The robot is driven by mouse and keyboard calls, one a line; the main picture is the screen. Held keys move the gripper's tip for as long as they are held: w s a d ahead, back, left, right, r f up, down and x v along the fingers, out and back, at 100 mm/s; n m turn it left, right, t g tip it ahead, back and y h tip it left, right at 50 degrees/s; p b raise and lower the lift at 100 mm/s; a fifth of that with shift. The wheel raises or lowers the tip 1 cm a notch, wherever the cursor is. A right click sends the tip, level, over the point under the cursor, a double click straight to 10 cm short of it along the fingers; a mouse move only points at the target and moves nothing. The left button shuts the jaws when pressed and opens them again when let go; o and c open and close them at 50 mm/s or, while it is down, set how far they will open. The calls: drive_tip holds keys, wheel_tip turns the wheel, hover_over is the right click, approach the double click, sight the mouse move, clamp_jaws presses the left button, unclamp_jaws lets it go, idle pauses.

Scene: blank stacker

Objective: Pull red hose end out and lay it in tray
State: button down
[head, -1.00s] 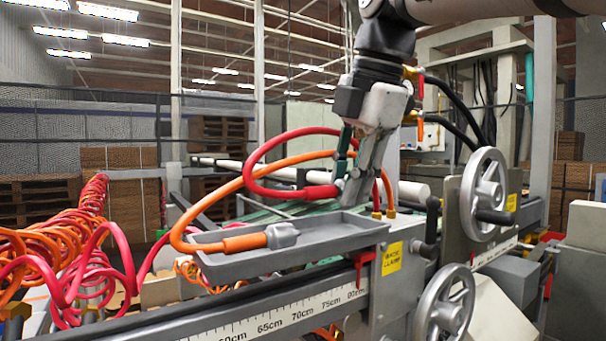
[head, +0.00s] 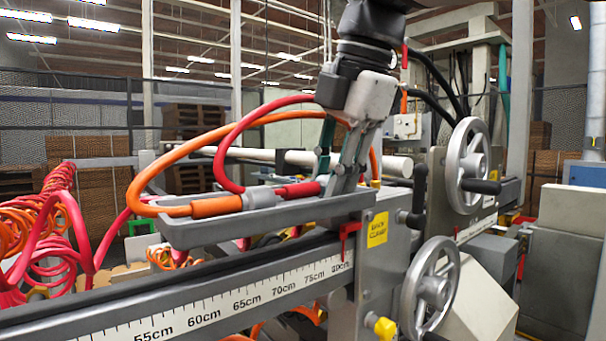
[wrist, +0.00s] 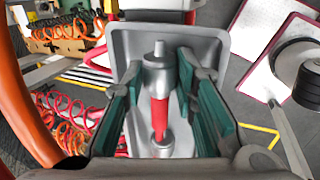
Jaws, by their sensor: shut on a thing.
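The red hose (head: 228,140) arches up from behind the tray and comes down to its red end (head: 298,190). My gripper (head: 330,185) is shut on that end, at or just above the tray's right part; contact with the floor cannot be told. In the wrist view, green-padded fingers flank a red piece (wrist: 159,112) with grey metal fittings. The grey tray (head: 270,226) is on the machine's side; its rim also shows in the wrist view (wrist: 215,45). The orange hose end (head: 216,207) with a grey fitting (head: 262,198) lies in the tray, close to the red end.
A scaled rail (head: 220,306) runs below the tray. Two handwheels (head: 472,165) and a yellow label (head: 377,230) are to the right. Coiled red and orange hoses (head: 50,225) hang at the left. A light round bar (head: 290,158) passes behind the tray.

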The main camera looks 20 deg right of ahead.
drive_tip(key=c, duration=1.2)
unclamp_jaws()
drive_tip(key=shift+c, duration=1.4)
drive_tip(key=shift+r+p, duration=3.55)
drive_tip(key=shift+r, duration=0.95)
